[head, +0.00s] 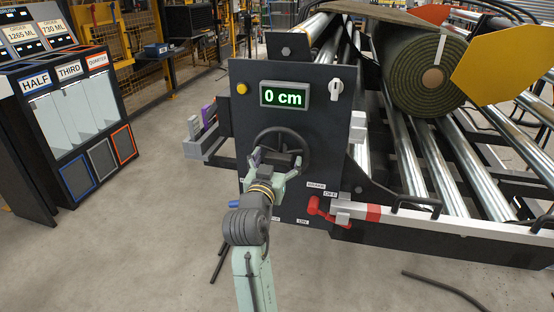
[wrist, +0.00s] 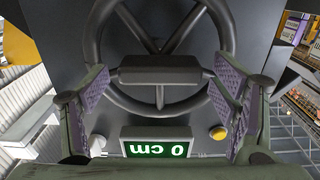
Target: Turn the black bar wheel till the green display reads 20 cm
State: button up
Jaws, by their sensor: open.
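The black bar wheel (head: 296,147) is on the front of a dark panel, below the green display (head: 285,95), which reads 0 cm. In the wrist view the wheel (wrist: 223,30) has a rim, spokes and a black bar (wrist: 160,75) across its middle. My gripper (head: 276,160) is in front of the wheel with its jaws open. In the wrist view its two purple-padded fingers (wrist: 160,90) stand on either side of the bar, with a gap at each end. The display also shows upside down in the wrist view (wrist: 157,142).
A yellow button (head: 242,88) and a white knob (head: 336,87) flank the display. A red handle (head: 318,209) is at the panel's lower right. A turf roll (head: 425,75) lies on metal rollers at right.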

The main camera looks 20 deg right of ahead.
jog(key=shift+c, duration=0.4)
jog(key=c, duration=1.6)
